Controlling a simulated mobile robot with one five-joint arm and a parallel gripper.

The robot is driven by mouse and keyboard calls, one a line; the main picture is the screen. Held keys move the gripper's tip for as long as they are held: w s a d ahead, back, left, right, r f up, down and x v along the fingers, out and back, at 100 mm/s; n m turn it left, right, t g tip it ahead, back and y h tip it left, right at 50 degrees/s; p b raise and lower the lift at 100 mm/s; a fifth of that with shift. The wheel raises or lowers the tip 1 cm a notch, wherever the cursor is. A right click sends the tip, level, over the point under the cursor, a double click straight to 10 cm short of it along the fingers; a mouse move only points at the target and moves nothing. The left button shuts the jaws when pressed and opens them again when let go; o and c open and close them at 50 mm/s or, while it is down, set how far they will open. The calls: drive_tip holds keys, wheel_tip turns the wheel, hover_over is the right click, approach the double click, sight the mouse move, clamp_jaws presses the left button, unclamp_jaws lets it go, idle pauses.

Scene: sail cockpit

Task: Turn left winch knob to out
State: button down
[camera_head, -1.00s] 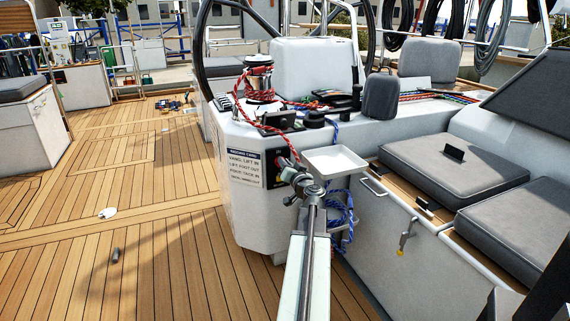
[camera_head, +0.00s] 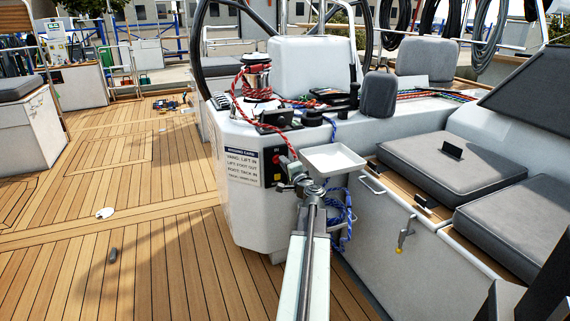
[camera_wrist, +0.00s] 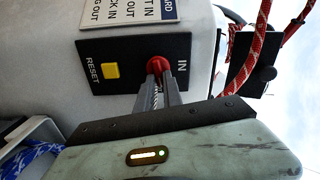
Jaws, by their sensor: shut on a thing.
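A black switch panel (camera_wrist: 110,72) is on the white console's side. It carries a red knob (camera_wrist: 158,65) beside the word IN, and a yellow button (camera_wrist: 110,70) by the word RESET. In the wrist view my gripper (camera_wrist: 160,82) is shut on the red knob, its grey fingertips on either side. The fingers hide part of the knob, so I cannot tell which way it points. In the head view my gripper (camera_head: 290,172) meets the panel (camera_head: 271,164) beside the instruction card (camera_head: 243,166).
The winch (camera_head: 257,76) with red rope stands on the white console (camera_head: 255,220). A white tray (camera_head: 332,158) juts out close to the right of my gripper, with blue rope (camera_head: 340,215) hanging below. Grey cushions lie at right. Open wooden deck (camera_head: 120,240) is at left.

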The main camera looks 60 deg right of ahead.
drive_tip(key=shift+s+d+f+m, duration=0.15)
drive_tip(key=shift+s+m, duration=0.1)
drive_tip(key=shift+m, duration=0.75)
drive_tip(key=c, duration=1.5)
unclamp_jaws()
drive_tip(key=shift+w, duration=0.1)
drive_tip(key=v, duration=0.8)
drive_tip(key=shift+w, duration=0.1)
